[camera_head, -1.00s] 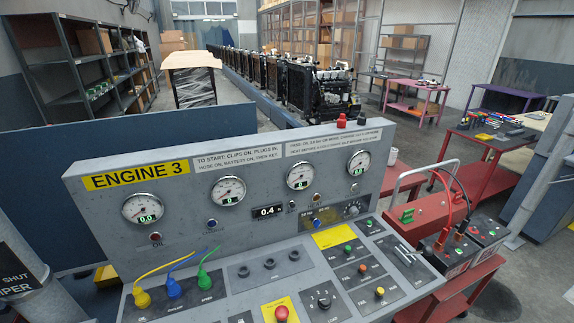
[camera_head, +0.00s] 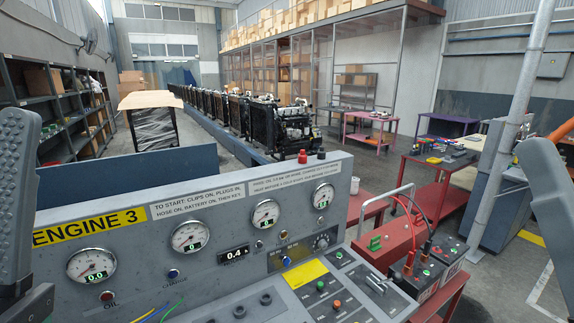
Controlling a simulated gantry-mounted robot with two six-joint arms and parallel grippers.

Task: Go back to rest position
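The Engine 3 control panel (camera_head: 205,215) stands in front of me, with a row of round gauges and a small display reading 0.4. The leftmost gauge (camera_head: 92,265) reads 0.0. Grey parts of my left arm (camera_head: 15,190) show at the left edge, and a grey part of my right arm (camera_head: 552,190) shows at the right edge.
A red cart (camera_head: 400,245) with a battery (camera_head: 420,275) and red and black cables stands right of the panel. A red table (camera_head: 440,165) with small parts is behind it. A pole (camera_head: 515,110) rises at the right. Engines (camera_head: 290,125) line the back.

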